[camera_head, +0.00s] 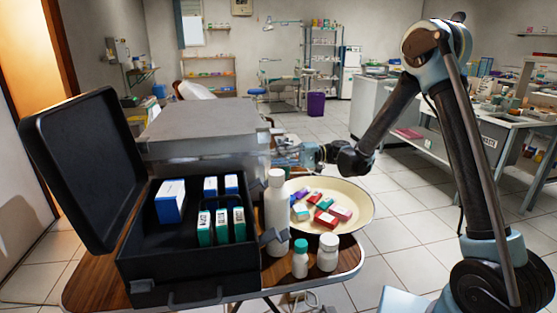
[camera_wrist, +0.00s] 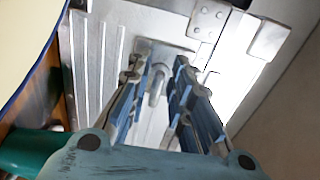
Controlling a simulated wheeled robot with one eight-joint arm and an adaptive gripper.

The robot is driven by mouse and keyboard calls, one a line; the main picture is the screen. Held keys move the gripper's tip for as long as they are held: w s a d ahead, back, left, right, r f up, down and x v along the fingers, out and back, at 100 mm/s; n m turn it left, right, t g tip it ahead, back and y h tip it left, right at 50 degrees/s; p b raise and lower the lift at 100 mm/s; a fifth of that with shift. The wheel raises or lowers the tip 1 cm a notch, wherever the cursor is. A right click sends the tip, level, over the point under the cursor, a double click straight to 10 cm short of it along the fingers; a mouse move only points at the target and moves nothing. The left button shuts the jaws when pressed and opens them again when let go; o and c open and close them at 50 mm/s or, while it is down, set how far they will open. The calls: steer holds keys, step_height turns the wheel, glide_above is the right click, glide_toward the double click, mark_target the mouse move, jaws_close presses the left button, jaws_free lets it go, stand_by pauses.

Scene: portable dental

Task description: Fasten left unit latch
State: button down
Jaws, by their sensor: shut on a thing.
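The grey metal unit (camera_head: 205,125) stands on the table behind the open black case, with its lid down. A small metal latch (camera_wrist: 157,80) on that wall lies between my fingers. My gripper (camera_wrist: 160,68) is shut on the latch, with its fingers to either side of it. In the head view my gripper (camera_head: 285,153) reaches in from the right to the unit's right side. The latch is too small to make out there, and I cannot tell whether it is fastened.
The open black case (camera_head: 185,262) holds several small boxes. White bottles (camera_head: 277,215) stand at the table's (camera_head: 90,285) front right. A cream dish (camera_head: 357,212) with several packets sits just below my gripper; its rim is close in the wrist view. A metal hinge (camera_wrist: 207,20) is nearby.

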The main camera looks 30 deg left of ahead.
steer(key=c, duration=1.7)
jaws_free()
steer(key=shift+f, duration=0.1)
steer(key=v, duration=1.1)
steer(key=shift+w+d, duration=0.35)
steer(key=shift+d, duration=0.1)
